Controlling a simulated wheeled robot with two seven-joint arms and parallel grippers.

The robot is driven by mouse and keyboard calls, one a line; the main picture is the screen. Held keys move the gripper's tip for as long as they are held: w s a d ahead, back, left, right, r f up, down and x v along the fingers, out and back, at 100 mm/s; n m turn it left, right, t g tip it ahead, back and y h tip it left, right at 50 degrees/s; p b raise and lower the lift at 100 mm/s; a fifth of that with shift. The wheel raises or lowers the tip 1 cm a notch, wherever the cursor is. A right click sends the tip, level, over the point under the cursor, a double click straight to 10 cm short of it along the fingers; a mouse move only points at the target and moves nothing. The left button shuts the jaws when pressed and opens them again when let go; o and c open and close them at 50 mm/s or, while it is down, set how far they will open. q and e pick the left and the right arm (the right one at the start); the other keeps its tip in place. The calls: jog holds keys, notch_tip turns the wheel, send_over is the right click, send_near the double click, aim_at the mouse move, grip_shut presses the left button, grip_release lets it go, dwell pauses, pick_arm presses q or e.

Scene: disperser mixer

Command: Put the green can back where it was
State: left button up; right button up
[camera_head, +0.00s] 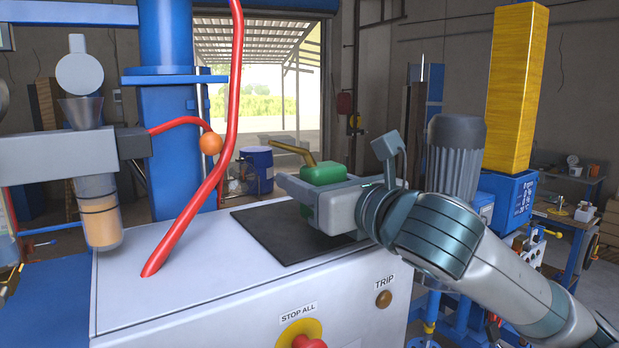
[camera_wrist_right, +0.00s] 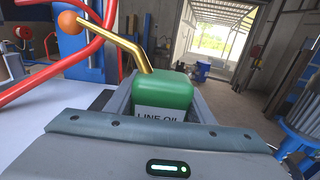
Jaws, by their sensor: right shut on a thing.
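The green can (camera_head: 323,173) has a brass spout that points left in the head view. My right gripper (camera_head: 315,190) is shut on it above the far part of the black mat (camera_head: 262,232) on the white cabinet. In the right wrist view the green can (camera_wrist_right: 165,92) looks upright between the fingers, with a "LINE OIL" label facing the camera. My left gripper is not in view.
A red hose (camera_head: 212,185) rises from the white cabinet (camera_head: 190,280) left of the mat. A glass jar with tan contents (camera_head: 99,212) hangs at the left. A grey motor (camera_head: 455,150) stands right of my gripper. A red stop button (camera_head: 302,336) is on the cabinet front.

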jog(key=shift+f, duration=0.15)
jog(key=o, duration=1.2)
jog(key=shift+r, duration=0.25)
jog(key=shift+s+d+f+b, duration=0.15)
jog(key=shift+s+d+b, duration=0.2)
jog(key=shift+s+b, duration=0.15)
jog(key=b+v, duration=0.5)
jog(key=v, duration=0.5)
jog(key=shift+s+d+b, duration=0.3)
jog(key=shift+s+b, duration=0.05)
